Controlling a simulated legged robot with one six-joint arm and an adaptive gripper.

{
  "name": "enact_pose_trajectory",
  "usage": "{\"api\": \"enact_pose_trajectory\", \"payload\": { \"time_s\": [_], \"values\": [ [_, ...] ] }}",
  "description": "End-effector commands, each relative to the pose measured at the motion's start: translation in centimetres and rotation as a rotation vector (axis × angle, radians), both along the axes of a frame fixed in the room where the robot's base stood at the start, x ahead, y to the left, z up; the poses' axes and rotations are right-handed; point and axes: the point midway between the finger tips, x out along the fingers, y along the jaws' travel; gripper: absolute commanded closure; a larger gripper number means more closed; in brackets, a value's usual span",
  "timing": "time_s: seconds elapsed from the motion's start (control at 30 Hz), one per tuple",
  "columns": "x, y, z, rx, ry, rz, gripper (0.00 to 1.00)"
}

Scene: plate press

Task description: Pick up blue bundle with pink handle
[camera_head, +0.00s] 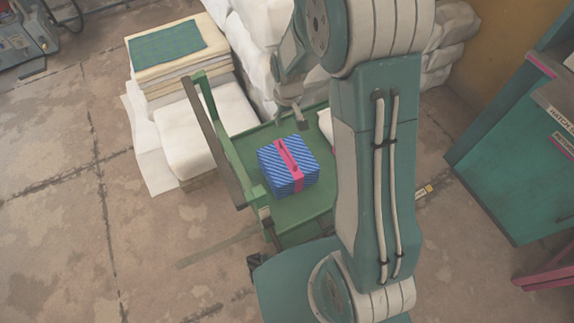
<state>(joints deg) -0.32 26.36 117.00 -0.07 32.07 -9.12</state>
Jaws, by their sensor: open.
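The blue striped bundle (273,171) with its pink handle (290,157) sits on the bed of a green cart (311,203), near the middle of the head view. The handle runs as a band across its top. My gripper (290,119) is open above and just beyond the bundle, apart from it, with its fingers pointing down. My own arm covers the right part of the cart and some white thing lying there.
The cart's green side rail (222,140) stands left of the bundle. Stacked folded cloths (180,75) and white sacks (250,50) lie behind. A teal cabinet (510,160) stands at right. The floor (60,200) at left is clear.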

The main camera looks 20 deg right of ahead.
Motion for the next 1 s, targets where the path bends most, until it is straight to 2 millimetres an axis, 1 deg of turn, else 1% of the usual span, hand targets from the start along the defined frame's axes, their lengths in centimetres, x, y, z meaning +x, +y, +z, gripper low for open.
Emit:
{"api": "enact_pose_trajectory", "payload": {
  "time_s": [0.03,0.1,0.2,0.3,0.47,0.7,0.8,0.93,1.0],
  "values": [
    [0.2,0.0,-1.8,-0.001,0.02,0.005,0.43],
    [0.5,0.0,-3.7,0.0,0.039,0.012,0.43],
    [0.8,-0.1,-6.1,0.0,0.059,0.02,0.43],
    [0.9,-0.1,-7.7,0.0,0.072,0.027,0.43],
    [0.9,0.0,-9.1,-0.001,0.081,0.031,0.43],
    [0.8,-0.1,-12.8,-0.001,0.084,0.031,0.43],
    [0.9,-0.1,-13.9,-0.001,0.081,0.031,0.43],
    [0.8,-0.1,-14.8,-0.001,0.08,0.031,0.43],
    [0.7,-0.2,-15.7,-0.001,0.082,0.031,0.43]
  ]
}}
